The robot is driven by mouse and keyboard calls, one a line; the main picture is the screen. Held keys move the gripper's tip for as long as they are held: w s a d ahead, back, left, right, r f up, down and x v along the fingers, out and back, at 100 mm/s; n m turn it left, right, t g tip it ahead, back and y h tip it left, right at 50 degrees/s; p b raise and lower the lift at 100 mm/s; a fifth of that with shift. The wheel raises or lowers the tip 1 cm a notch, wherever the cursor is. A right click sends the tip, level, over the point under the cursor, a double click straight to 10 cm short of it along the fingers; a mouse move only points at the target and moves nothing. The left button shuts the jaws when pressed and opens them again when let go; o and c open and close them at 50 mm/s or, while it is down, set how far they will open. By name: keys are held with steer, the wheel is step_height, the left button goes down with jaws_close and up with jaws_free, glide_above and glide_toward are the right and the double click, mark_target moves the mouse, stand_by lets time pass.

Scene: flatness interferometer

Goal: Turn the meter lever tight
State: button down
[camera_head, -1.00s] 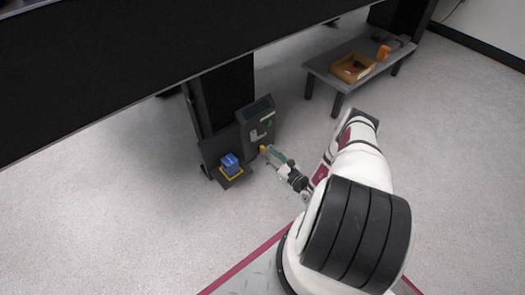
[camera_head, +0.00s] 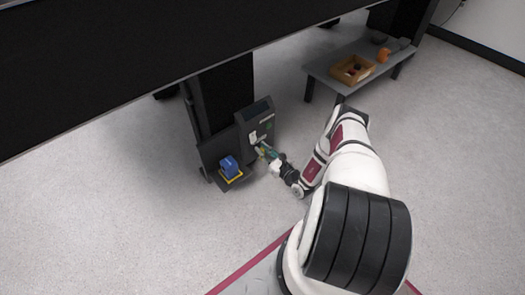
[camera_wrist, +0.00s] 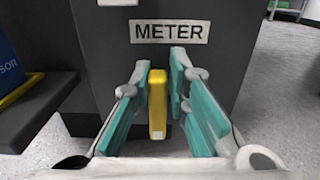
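The meter is a dark grey box (camera_head: 255,118) with a small screen, mounted by the black post in the head view. In the wrist view its front (camera_wrist: 240,20) bears a label reading METER (camera_wrist: 169,32). The meter lever (camera_wrist: 157,105) is a yellow upright bar below that label. My gripper (camera_wrist: 158,80) has teal-padded fingers on both sides of the lever. Gaps show between the pads and the lever, so the gripper looks open around it. In the head view my gripper (camera_head: 264,151) is at the lower front of the meter and largely hides the lever.
A blue block, the sensor (camera_head: 229,165), sits on a yellow-edged holder (camera_head: 236,178) left of the meter. A low grey table (camera_head: 325,73) with a wooden tray (camera_head: 341,76) and an orange object (camera_head: 384,55) stands behind at right. A black slab overhangs above.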

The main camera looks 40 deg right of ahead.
mark_target(253, 154)
steer(key=shift+s+a+f+n, duration=0.15)
steer(key=shift+a+n, duration=0.35)
steer(key=shift+n, duration=0.3)
steer(key=shift+a+f+n+p, duration=0.2)
steer(key=shift+a+n+p, duration=0.25)
steer(key=shift+n, duration=0.95)
steer(key=shift+a+f+n+p, duration=0.2)
steer(key=shift+n+p, duration=0.4)
steer(key=shift+n, duration=0.8)
steer(key=shift+a+f+n+p, duration=0.15)
steer(key=shift+a+n+p, duration=0.3)
steer(key=shift+n, duration=0.95)
steer(key=shift+f+n, duration=0.25)
steer(key=shift+n, duration=0.85)
steer(key=shift+f+n, duration=0.25)
steer(key=shift+n, duration=0.85)
steer(key=shift+f+n, duration=0.2)
steer(key=shift+n, duration=0.5)
steer(key=shift+f+n, duration=0.15)
steer(key=shift+n, duration=0.55)
steer(key=shift+d, duration=0.2)
